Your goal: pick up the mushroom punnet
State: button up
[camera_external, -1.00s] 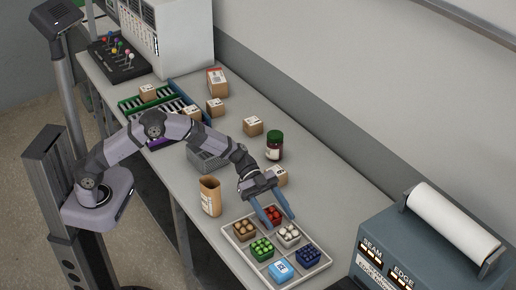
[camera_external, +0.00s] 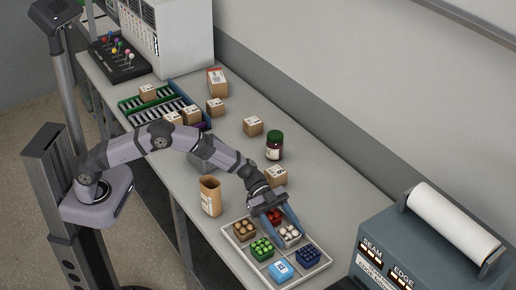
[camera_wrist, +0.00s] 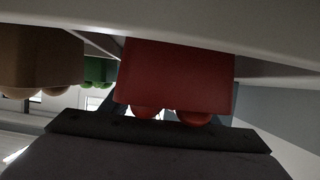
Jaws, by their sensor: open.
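The mushroom punnet (camera_external: 290,236), a small brown box with round white tops, sits in the right-hand part of the divided tray (camera_external: 237,256). The red-filled punnet (camera_external: 273,217) shows between and under the fingers. In the wrist view the same red punnet (camera_wrist: 178,75) fills the middle, upside down, and mostly hides what lies beyond. I cannot tell whether the fingers touch any punnet. My gripper holds nothing that I can see.
Beside it in the tray are a brown-filled punnet (camera_external: 244,230), a green-filled punnet (camera_external: 262,248), a blue-labelled box (camera_external: 281,270) and a dark blue punnet (camera_external: 308,256).

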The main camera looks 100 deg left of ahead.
jog(key=shift+c, duration=0.6)
jog(key=c, duration=0.7)
jog(key=shift+r, duration=0.2)
